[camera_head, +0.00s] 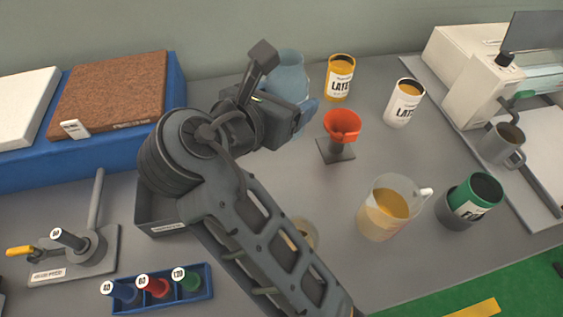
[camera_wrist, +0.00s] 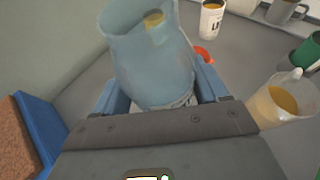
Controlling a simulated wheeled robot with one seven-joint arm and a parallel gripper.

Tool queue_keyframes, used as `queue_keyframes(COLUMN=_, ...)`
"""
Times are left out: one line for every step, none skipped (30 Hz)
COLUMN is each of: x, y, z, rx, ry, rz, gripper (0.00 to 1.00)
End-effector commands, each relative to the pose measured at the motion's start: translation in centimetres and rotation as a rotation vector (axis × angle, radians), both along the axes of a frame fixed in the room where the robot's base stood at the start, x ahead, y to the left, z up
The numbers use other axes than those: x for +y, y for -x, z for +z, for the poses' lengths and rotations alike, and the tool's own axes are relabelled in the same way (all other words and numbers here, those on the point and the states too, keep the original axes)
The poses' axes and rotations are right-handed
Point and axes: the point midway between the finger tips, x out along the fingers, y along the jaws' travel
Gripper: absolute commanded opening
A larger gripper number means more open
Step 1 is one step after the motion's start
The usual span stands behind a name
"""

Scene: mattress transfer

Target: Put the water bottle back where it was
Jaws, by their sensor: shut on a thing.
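The water bottle, a pale blue see-through vessel (camera_head: 290,72), shows behind my gripper at the back middle of the grey table. In the wrist view the bottle (camera_wrist: 152,62) fills the upper middle, between the two blue fingers. My gripper (camera_head: 300,108) is shut on the bottle; it also shows in the wrist view (camera_wrist: 165,95). The bottle looks roughly upright in the head view. My gripper hides its lower part, so I cannot tell whether its base touches the table.
A yellow latex can (camera_head: 340,80) and a white latex can (camera_head: 404,103) stand right of the bottle. An orange funnel (camera_head: 341,125) on a stand is close by. A clear jug (camera_head: 385,210) stands nearer the front. A blue platform (camera_head: 175,85) is at left, and a wall is behind.

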Motion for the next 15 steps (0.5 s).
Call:
queue_keyframes(x=0.0, y=0.0, z=-0.6, rx=0.001, ry=0.000, rz=0.000, gripper=0.28)
queue_keyframes(x=0.0, y=0.0, z=-1.0, rx=0.002, ry=0.001, rz=0.001, gripper=0.28)
queue_keyframes(x=0.0, y=0.0, z=-1.4, rx=0.000, ry=0.001, rz=0.000, gripper=0.28)
queue_keyframes(x=0.0, y=0.0, z=-1.7, rx=0.000, ry=0.001, rz=0.000, gripper=0.28)
queue_keyframes(x=0.0, y=0.0, z=-1.9, rx=0.000, ry=0.000, rz=0.001, gripper=0.28)
queue_keyframes(x=0.0, y=0.0, z=-2.3, rx=0.000, ry=0.000, rz=0.001, gripper=0.28)
queue_keyframes(x=0.0, y=0.0, z=-2.6, rx=0.000, ry=0.000, rz=0.001, gripper=0.28)
queue_keyframes(x=0.0, y=0.0, z=-2.9, rx=0.000, ry=0.000, rz=0.001, gripper=0.28)
queue_keyframes(x=0.0, y=0.0, z=-3.5, rx=0.000, ry=0.000, rz=0.001, gripper=0.28)
queue_keyframes(x=0.0, y=0.0, z=-3.8, rx=-0.001, ry=0.000, rz=0.001, gripper=0.28)
queue_keyframes(x=0.0, y=0.0, z=-4.0, rx=0.000, ry=0.000, rz=0.001, gripper=0.28)
queue_keyframes(x=0.0, y=0.0, z=-4.4, rx=0.000, ry=0.000, rz=0.001, gripper=0.28)
queue_keyframes(x=0.0, y=0.0, z=-4.6, rx=0.000, ry=0.000, rz=0.001, gripper=0.28)
queue_keyframes(x=0.0, y=0.0, z=-4.8, rx=0.000, ry=0.000, rz=0.001, gripper=0.28)
queue_keyframes(x=0.0, y=0.0, z=-5.1, rx=0.000, ry=0.000, rz=0.000, gripper=0.28)
